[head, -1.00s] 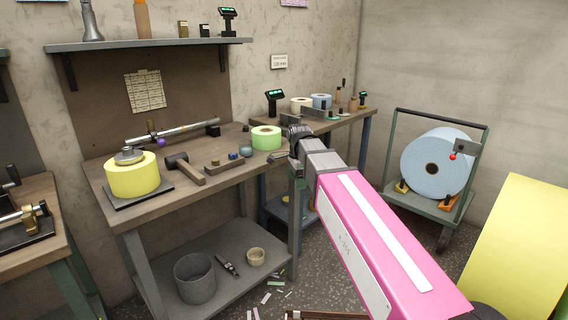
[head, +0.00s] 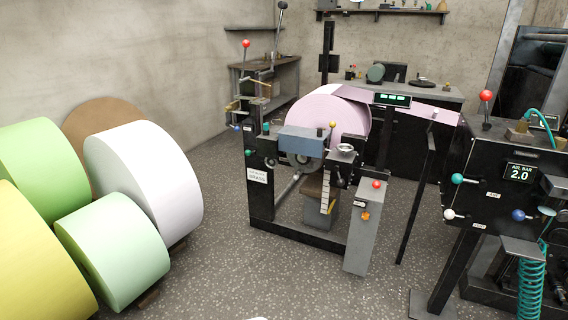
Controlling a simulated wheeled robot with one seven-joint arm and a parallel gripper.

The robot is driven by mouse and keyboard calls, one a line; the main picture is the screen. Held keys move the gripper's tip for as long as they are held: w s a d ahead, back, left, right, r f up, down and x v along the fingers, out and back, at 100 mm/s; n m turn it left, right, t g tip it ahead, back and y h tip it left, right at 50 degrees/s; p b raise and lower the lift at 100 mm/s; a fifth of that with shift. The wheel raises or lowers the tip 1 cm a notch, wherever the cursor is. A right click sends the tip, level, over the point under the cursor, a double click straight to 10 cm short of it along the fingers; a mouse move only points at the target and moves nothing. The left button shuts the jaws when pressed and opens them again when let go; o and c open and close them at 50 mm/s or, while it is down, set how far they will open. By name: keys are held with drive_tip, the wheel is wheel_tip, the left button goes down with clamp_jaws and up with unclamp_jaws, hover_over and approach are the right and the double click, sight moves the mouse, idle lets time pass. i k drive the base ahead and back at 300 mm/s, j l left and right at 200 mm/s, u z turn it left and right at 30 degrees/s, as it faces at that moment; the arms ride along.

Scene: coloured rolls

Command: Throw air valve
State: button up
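A red-ball lever (head: 486,96) stands upright on top. The small labels beside the levers are too small to read, so I cannot tell which one is the air valve. A teal coiled hose (head: 530,280) hangs below the panel. My gripper is not in view.
A winding machine (head: 262,205) with a pink roll (head: 333,112) stands in the middle; a pink web runs right from it. A grey pedestal (head: 367,230) with a red button stands in front. Large white (head: 150,170), green and yellow rolls fill the left. Speckled floor is clear between.

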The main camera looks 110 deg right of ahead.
sight(456, 179)
drive_tip(key=i+j+z, duration=0.15)
drive_tip(key=z, duration=2.95)
